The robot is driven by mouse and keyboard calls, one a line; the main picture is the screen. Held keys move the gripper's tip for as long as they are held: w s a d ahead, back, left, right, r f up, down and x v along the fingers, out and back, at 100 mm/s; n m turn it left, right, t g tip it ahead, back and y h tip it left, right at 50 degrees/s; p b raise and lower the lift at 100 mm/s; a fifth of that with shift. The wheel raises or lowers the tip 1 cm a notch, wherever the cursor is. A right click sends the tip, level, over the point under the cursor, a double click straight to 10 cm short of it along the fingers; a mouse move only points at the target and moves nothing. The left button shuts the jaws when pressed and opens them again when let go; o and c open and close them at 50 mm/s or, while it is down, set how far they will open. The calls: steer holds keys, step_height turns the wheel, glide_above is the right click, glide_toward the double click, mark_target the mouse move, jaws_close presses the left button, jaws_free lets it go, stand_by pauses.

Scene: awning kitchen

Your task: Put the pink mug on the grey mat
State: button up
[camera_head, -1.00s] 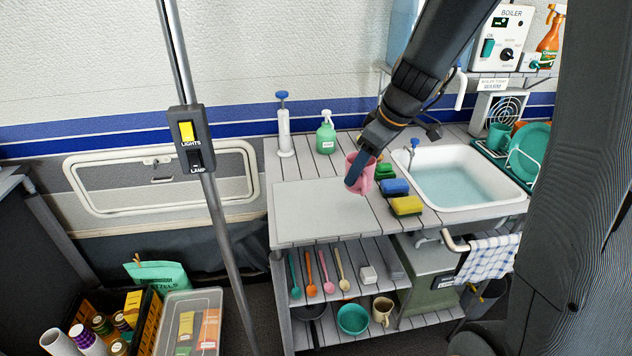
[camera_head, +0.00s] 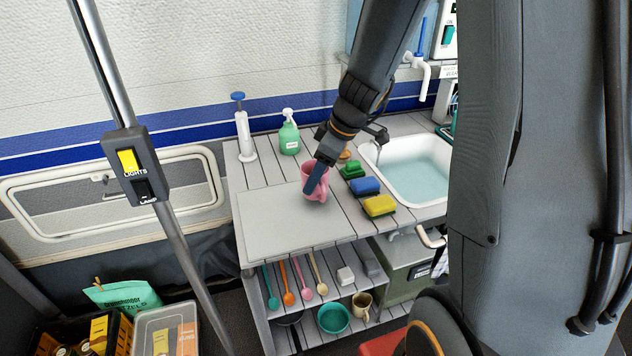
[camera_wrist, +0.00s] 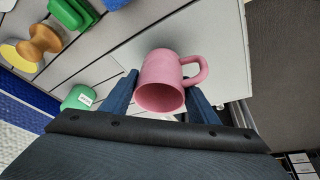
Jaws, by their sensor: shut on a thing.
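The pink mug (camera_head: 323,189) is held by my gripper (camera_head: 315,178) at the back right corner of the grey mat (camera_head: 270,222). In the wrist view the mug (camera_wrist: 160,72) sits between the two blue fingers of my gripper (camera_wrist: 161,92), its handle to the right and its opening toward the camera. The mat (camera_wrist: 215,45) shows behind the mug there. One finger hides part of the mug in the head view. I cannot tell whether the mug's base touches the mat.
A green sponge (camera_head: 352,171), blue sponge (camera_head: 366,186) and yellow sponge (camera_head: 380,206) lie right of the mug, before the sink (camera_head: 412,172). A green soap bottle (camera_head: 289,137) and white pump (camera_head: 244,137) stand behind the mat. The mat's visible surface is clear left of the mug.

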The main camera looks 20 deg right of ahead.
steer(key=shift+f, duration=1.2)
steer(key=shift+f, duration=0.15)
steer(key=o, duration=1.1)
steer(key=shift+r, duration=0.3)
steer(key=b+v, duration=0.1)
steer(key=v, duration=1)
steer(key=s+a+f+m+g+h, duration=0.1)
steer(key=s+a+f+m, duration=0.1)
steer(key=s+f+m, duration=0.2)
steer(key=s+a+f+m+g+h, duration=0.1)
steer(key=s+f+m, duration=0.3)
steer(key=s, duration=0.7)
steer(key=shift+a+f+m+h, duration=0.15)
steer(key=shift+a+m+h, duration=0.5)
steer(key=shift+m, duration=0.55)
